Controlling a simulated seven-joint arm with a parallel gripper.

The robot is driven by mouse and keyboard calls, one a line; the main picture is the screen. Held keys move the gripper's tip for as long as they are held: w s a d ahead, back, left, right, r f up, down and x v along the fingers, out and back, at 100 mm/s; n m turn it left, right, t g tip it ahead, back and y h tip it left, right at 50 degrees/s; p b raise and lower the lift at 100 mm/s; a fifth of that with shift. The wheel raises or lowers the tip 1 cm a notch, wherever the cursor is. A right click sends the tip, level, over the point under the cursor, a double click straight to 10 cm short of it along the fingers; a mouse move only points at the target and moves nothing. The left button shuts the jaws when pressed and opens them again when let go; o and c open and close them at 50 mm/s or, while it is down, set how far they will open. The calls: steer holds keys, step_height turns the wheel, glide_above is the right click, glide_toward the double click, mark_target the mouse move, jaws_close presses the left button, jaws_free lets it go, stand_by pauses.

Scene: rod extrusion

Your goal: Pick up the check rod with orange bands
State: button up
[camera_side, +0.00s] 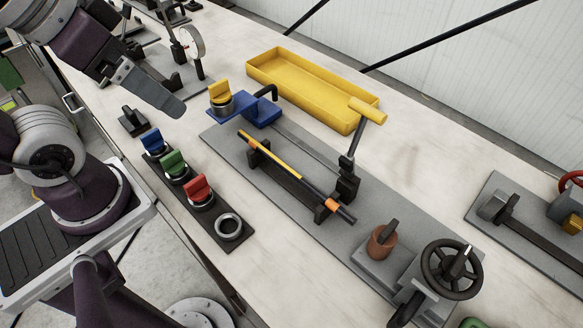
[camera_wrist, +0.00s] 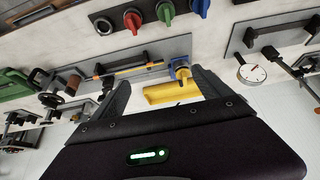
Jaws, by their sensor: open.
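The check rod (camera_side: 285,165) is a thin dark rod with a long yellow-orange stretch and orange bands near its ends. In the side view it lies slantwise across two black supports on a grey plate, and it also shows small in the wrist view (camera_wrist: 130,68). My gripper (camera_side: 170,102) is at the upper left of the side view, above the bench and well apart from the rod. In the wrist view my gripper's (camera_wrist: 163,77) two dark fingers are spread, with no object held between them.
A yellow tray (camera_side: 305,90) lies behind the rod. A yellow-handled lever (camera_side: 352,145) stands close beside it. A blue bracket (camera_side: 258,110) is near its far end, a handwheel (camera_side: 451,268) at the lower right. Blue, green and red knobs (camera_side: 174,165) line a black strip to the left.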

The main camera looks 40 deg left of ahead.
steer(key=c, duration=1.1)
steer(key=m+g, duration=0.5)
steer(key=m, duration=1.3)
glide_above(292, 171)
steer(key=f, duration=0.9)
steer(key=shift+s, duration=0.3)
steer(key=f, duration=0.7)
steer(key=shift+w+f, duration=0.15)
steer(key=shift+w, duration=0.05)
